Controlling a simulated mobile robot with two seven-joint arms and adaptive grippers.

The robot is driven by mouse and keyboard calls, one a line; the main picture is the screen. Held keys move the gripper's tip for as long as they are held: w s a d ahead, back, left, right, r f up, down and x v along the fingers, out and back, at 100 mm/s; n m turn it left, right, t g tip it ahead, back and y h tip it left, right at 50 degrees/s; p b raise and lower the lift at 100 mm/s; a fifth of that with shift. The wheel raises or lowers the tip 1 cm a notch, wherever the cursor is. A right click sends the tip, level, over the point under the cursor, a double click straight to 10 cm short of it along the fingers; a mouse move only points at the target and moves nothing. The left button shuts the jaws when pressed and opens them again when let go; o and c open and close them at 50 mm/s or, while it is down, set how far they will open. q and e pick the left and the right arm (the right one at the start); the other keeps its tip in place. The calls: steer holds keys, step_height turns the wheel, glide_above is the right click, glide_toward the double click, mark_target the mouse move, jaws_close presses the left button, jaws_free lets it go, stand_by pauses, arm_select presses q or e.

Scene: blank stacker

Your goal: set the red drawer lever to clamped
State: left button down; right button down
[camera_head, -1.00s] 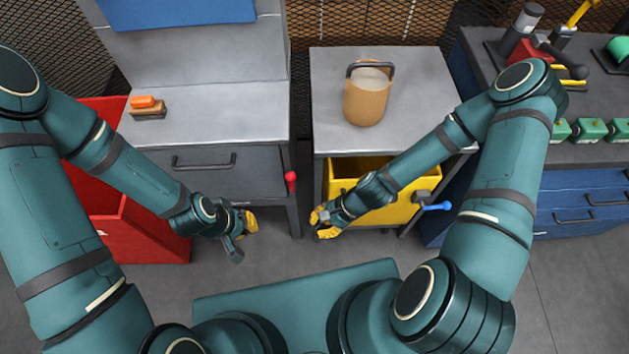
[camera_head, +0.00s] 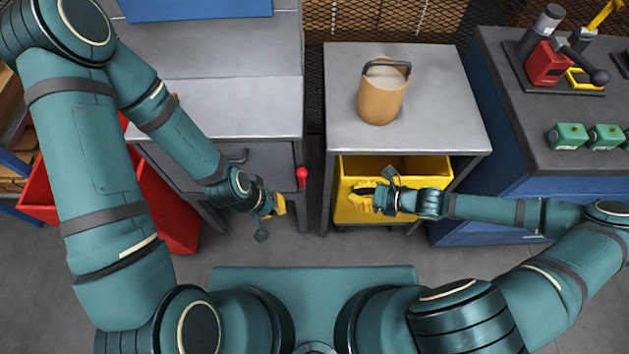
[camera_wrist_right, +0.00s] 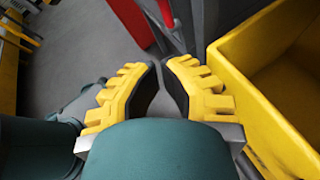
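The red drawer lever (camera_head: 302,177) stands at the right front corner of the grey drawer unit, its knob upward in the head view. The closed-looking drawer front (camera_head: 262,165) is partly hidden by my left arm. My right gripper (camera_head: 360,197) is right of the lever and apart from it, in front of the yellow bin. In the right wrist view its yellow fingers (camera_wrist_right: 160,80) stand apart with nothing between them. My left gripper (camera_head: 279,206) is just below and left of the lever; its finger opening is not clear.
The yellow bin (camera_head: 432,168) sits under a grey table bearing a tan bucket (camera_head: 381,98). A red bin (camera_head: 172,205) is at left, partly behind my left arm. A dark bench (camera_head: 520,120) with a red clamp-like device (camera_head: 547,63) and green blocks stands at right.

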steer(key=b, duration=0.3)
glide_toward(302, 179)
steer(key=a+f, duration=0.4)
steer(key=shift+w+a+r, duration=0.3)
steer(key=shift+w+a, duration=0.25)
steer(key=shift+w, duration=0.3)
steer(key=shift+a+r+p, duration=0.15)
steer(key=shift+a+p, duration=0.1)
steer(key=shift+p, duration=0.6)
